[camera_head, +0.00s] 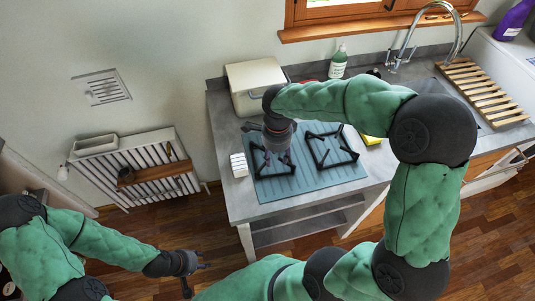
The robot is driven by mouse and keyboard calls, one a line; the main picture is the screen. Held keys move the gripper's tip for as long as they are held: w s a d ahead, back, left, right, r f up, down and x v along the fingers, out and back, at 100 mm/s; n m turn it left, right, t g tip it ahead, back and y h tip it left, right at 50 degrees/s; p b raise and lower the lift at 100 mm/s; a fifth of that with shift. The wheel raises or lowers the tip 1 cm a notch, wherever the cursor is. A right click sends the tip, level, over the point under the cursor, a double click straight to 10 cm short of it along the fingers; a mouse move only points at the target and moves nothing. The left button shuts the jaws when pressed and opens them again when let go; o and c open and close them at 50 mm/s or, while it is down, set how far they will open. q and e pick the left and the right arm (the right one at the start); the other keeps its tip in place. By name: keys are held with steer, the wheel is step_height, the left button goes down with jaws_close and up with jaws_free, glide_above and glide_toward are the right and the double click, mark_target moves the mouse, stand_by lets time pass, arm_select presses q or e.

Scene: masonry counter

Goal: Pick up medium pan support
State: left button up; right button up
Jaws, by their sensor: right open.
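Two black pan supports lie on the blue-grey hob plate (307,183) on the counter. The left pan support (262,169) is partly hidden by my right gripper, and the right pan support (343,157) is in plain view. I cannot tell from their looks which is the medium one. My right gripper (279,158) is open and points down over the left pan support; I cannot tell whether it touches it. My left gripper (197,279) is open and empty, low over the floor in front of the counter.
A cream box (250,84) stands behind the hob plate, and a small white block (238,165) sits at its left. A green soap bottle (338,63), a yellow item (372,140), the tap (405,48) and a slatted wooden rack (481,88) are further right. My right arm hides part of the counter.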

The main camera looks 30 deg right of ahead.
glide_above(274, 175)
steer(key=f, duration=0.4)
steer(key=shift+s+f+b, duration=0.25)
steer(key=shift+b, duration=0.1)
steer(key=shift+w+f, duration=0.15)
steer(key=shift+f, duration=0.4)
steer(key=shift+a+f+b, duration=0.1)
steer(key=shift+f+b, duration=0.55)
steer(key=shift+f, duration=1.95)
steer(key=shift+r, duration=0.1)
jaws_close()
